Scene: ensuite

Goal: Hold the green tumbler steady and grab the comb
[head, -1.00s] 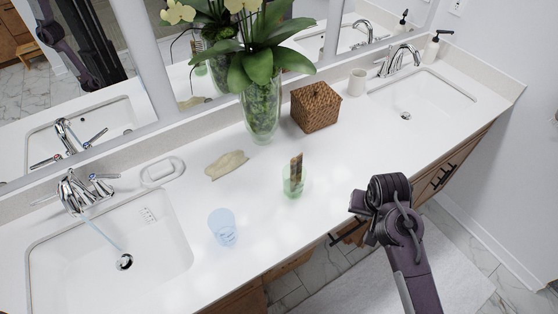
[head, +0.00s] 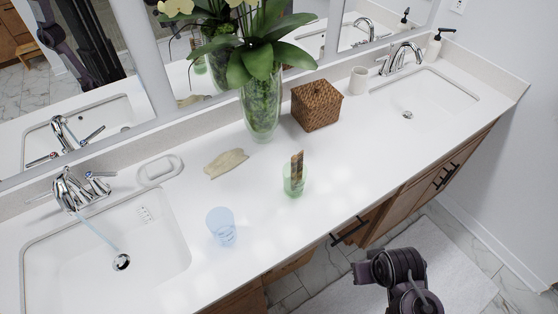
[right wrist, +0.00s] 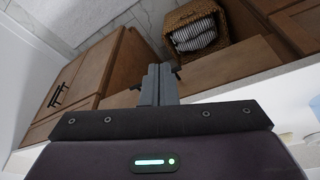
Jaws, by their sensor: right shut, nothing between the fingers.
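The green tumbler (head: 293,186) is translucent and stands upright on the white counter in the head view. The brown comb (head: 297,166) stands in it, its upper part sticking out above the rim. My right arm is at the lower right of the head view, out over the floor in front of the counter and well apart from the tumbler. My right gripper (right wrist: 158,75) shows in the right wrist view with its two fingers together and nothing between them. Neither tumbler nor comb is recognisable in that view. My left gripper is not in view.
A blue cup (head: 221,227) stands left of the tumbler. Behind are a tan flat piece (head: 226,163), a glass vase (head: 262,108) and a wicker box (head: 316,105). Sinks lie at both ends. Counter right of the tumbler is clear. Cabinets and a towel basket (right wrist: 198,35) are below.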

